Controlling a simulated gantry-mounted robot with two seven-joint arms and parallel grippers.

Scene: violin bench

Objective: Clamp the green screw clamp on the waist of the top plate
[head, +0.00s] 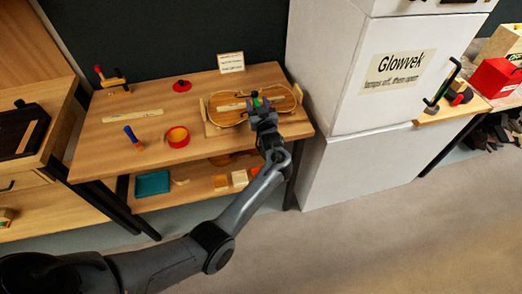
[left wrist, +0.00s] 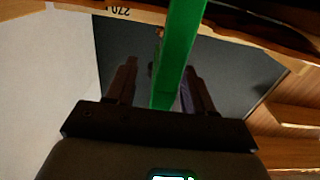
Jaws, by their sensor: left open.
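The violin-shaped top plate (head: 233,112) lies on a wooden board on the bench, at the bench's right end. The green screw clamp shows as a small green spot (head: 256,94) at the plate's waist in the head view. In the left wrist view it is a long green bar (left wrist: 180,50). My left gripper (head: 263,110) is at the plate's near edge, open, with the green bar between its two fingers (left wrist: 160,85). I cannot tell whether the fingers touch the bar. The clamp's ends and its contact with the plate are hidden. My right gripper is not in view.
On the bench (head: 150,88) are a red round dish (head: 178,137), a blue-handled tool (head: 132,135), a red disc (head: 182,86), a red-topped clamp-like item (head: 112,80) and a sign card (head: 231,62). A white cabinet (head: 345,100) stands close at the right. The front left of the bench is clear.

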